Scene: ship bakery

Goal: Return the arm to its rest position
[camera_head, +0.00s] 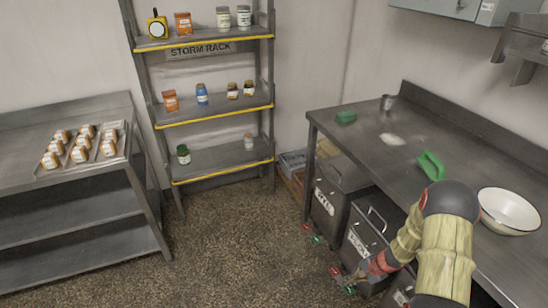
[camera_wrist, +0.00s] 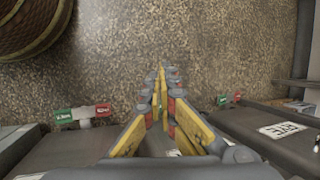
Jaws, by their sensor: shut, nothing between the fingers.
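My arm comes in at the lower right of the head view, bent over the front edge of the steel counter (camera_head: 335,122). My gripper (camera_head: 348,284) hangs low in front of the bins under that counter and points down towards the floor. In the wrist view my gripper (camera_wrist: 162,75) shows with its yellow fingers closed together and nothing between them. Speckled floor lies beyond the fingertips.
Lidded bins (camera_head: 322,205) stand under the counter close to my gripper; a bin labelled RYE (camera_wrist: 285,131) shows in the wrist view. A white bowl (camera_head: 509,210) and green scoop (camera_head: 431,165) are on the counter. A storm rack (camera_head: 215,118) stands behind. Mid-floor is clear.

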